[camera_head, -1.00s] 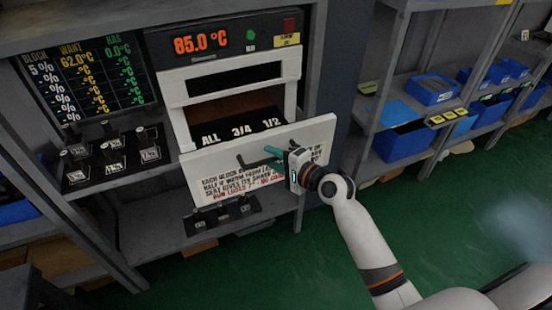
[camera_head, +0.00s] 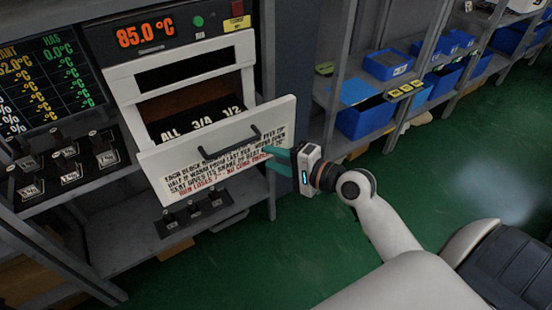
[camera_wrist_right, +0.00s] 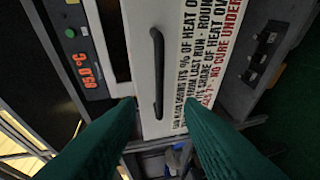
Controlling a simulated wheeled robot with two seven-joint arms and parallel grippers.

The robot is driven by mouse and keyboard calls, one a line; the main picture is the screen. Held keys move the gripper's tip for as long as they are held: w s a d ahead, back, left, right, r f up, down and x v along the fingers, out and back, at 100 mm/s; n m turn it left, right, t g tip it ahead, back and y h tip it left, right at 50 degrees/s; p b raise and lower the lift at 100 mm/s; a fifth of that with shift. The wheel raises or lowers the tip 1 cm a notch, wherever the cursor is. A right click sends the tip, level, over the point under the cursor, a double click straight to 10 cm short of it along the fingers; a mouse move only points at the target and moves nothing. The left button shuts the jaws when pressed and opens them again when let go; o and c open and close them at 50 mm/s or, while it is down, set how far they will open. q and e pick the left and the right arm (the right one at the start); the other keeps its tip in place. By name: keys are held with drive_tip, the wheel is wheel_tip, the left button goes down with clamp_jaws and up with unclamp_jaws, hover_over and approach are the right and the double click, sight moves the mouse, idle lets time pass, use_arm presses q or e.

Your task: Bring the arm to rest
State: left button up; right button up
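My right gripper (camera_head: 267,160) is open and empty, with its teal fingers spread apart just right of the pulled-out white drawer front (camera_head: 180,168). The black bar handle (camera_head: 230,144) is clear of the fingers. In the right wrist view the gripper (camera_wrist_right: 159,103) faces the same handle (camera_wrist_right: 157,70), which lies ahead of the gap between the fingertips. The drawer belongs to an oven whose display (camera_head: 141,34) reads 85.0 °C; slots marked ALL, 3/4 and 1/2 show inside. My left gripper is not in view.
Several dark valve blocks (camera_head: 69,165) stand on the left shelf, and more (camera_head: 192,213) sit below the drawer. A shelf with blue bins (camera_head: 364,118) stands at the right. The green floor (camera_head: 300,235) in front is clear.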

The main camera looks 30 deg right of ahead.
idle(0.3)
drive_tip(key=d+f+n+g+h, duration=0.1)
drive_tip(key=d+f+g+h, duration=0.1)
drive_tip(key=f, duration=0.8)
drive_tip(key=d+f+g+h, duration=0.1)
drive_tip(key=f+h, duration=0.1)
drive_tip(key=f, duration=0.8)
drive_tip(key=s+f+n+g+h, duration=0.15)
drive_tip(key=s+f, duration=0.25)
drive_tip(key=f, duration=0.5)
drive_tip(key=s+f+n+g, duration=0.25)
drive_tip(key=s+f, duration=0.25)
drive_tip(key=f, duration=0.3)
drive_tip(key=s+a+f+n+g, duration=0.1)
drive_tip(key=s+f+n, duration=0.3)
drive_tip(key=s, duration=0.6)
drive_tip(key=s+a+f+n+g, duration=0.2)
drive_tip(key=s+f+n+g, duration=0.1)
drive_tip(key=s+f, duration=0.6)
drive_tip(key=s+a+f+n+g+h, duration=0.1)
drive_tip(key=s+f+n, duration=0.3)
drive_tip(key=s, duration=0.7)
wheel_tip(320, 180, down, 3)
drive_tip(key=shift+a+r+n+g, duration=0.15)
drive_tip(key=shift+a+n+g, duration=0.15)
drive_tip(key=shift+a+g, duration=0.3)
